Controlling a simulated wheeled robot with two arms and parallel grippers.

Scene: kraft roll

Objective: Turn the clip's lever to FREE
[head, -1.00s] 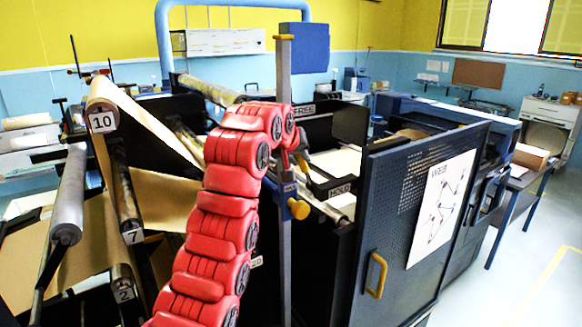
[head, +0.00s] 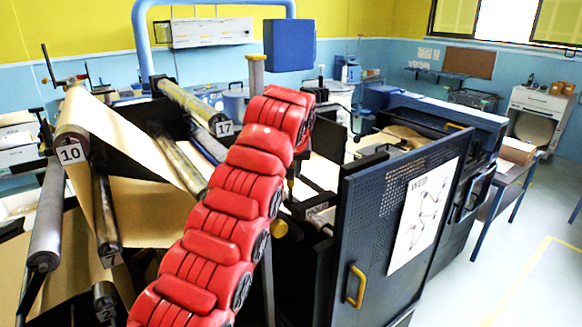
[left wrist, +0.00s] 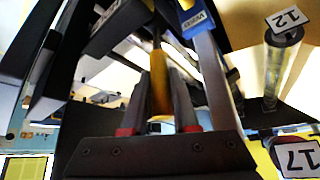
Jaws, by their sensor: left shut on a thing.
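In the left wrist view, the yellow lever handle (left wrist: 158,85) stands between the two fingers of my left gripper (left wrist: 160,105), which is shut on it. In the head view, my red left arm reaches over the machine and hides the lever and most of the gripper. The FREE plate is hidden behind the arm. What looks like the HOLD plate (head: 318,209) is partly visible beside it, its text unreadable. The lever's angle cannot be told. My right gripper is not in view.
Rollers numbered 10 (head: 70,153) and 17 (head: 223,128) carry or flank brown paper at left. A dark perforated door (head: 375,235) with a yellow handle stands right of the arm. A yellow knob (head: 278,228) sits close to the arm. Open floor (head: 510,265) is at right.

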